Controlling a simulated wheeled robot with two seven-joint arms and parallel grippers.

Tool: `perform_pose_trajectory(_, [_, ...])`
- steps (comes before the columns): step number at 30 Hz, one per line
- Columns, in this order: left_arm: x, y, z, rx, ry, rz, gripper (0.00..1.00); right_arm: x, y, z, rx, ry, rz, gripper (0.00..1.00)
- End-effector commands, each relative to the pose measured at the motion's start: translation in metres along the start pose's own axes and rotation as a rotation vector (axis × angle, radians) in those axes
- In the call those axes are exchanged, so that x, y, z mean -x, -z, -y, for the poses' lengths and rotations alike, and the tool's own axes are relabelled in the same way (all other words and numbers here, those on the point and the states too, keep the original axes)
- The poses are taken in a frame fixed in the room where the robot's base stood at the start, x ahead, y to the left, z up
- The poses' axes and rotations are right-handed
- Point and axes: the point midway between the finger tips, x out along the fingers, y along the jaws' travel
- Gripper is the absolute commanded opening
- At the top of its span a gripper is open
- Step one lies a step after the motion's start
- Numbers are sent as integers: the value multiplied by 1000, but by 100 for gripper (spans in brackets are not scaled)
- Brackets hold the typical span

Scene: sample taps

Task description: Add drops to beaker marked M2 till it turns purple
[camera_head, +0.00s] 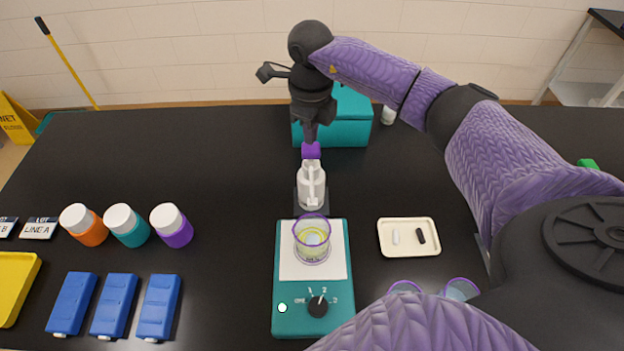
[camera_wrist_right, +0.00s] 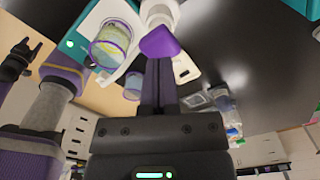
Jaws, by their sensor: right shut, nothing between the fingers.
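A glass beaker (camera_head: 311,252) with a purple rim holds pale yellow liquid and stands on the white top of a teal stirrer (camera_head: 284,295). No M2 mark is readable on it. Behind it stands a white dispenser (camera_head: 312,188) with a purple knob (camera_head: 311,150), its spout toward the beaker. My right gripper (camera_head: 310,138) is shut and empty, its tips at the knob; I cannot tell if they touch. In the right wrist view the fingers (camera_wrist_right: 158,75) end at the purple knob (camera_wrist_right: 160,42). A dark part of mine, perhaps my left gripper (camera_wrist_right: 20,60), shows at the left edge.
Two more purple-rimmed beakers (camera_head: 461,289) stand at the front right, partly hidden by my arm. A cream tray (camera_head: 408,250) holds a white and a black stir bar. Several capped bottles (camera_head: 172,226) and blue boxes (camera_head: 158,305) stand left. A teal box (camera_head: 345,120) is behind.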

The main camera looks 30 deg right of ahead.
Motion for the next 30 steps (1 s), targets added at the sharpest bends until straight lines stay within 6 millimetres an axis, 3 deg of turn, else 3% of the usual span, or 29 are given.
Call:
perform_pose_trajectory(24, [-22, -2, 0, 0, 1, 2, 59, -31, 0, 0, 0, 0, -1, 0])
perform_pose_trajectory(30, [-21, -3, 2, -2, 4, 3, 59, -30, 0, 0, 0, -1, -2, 0])
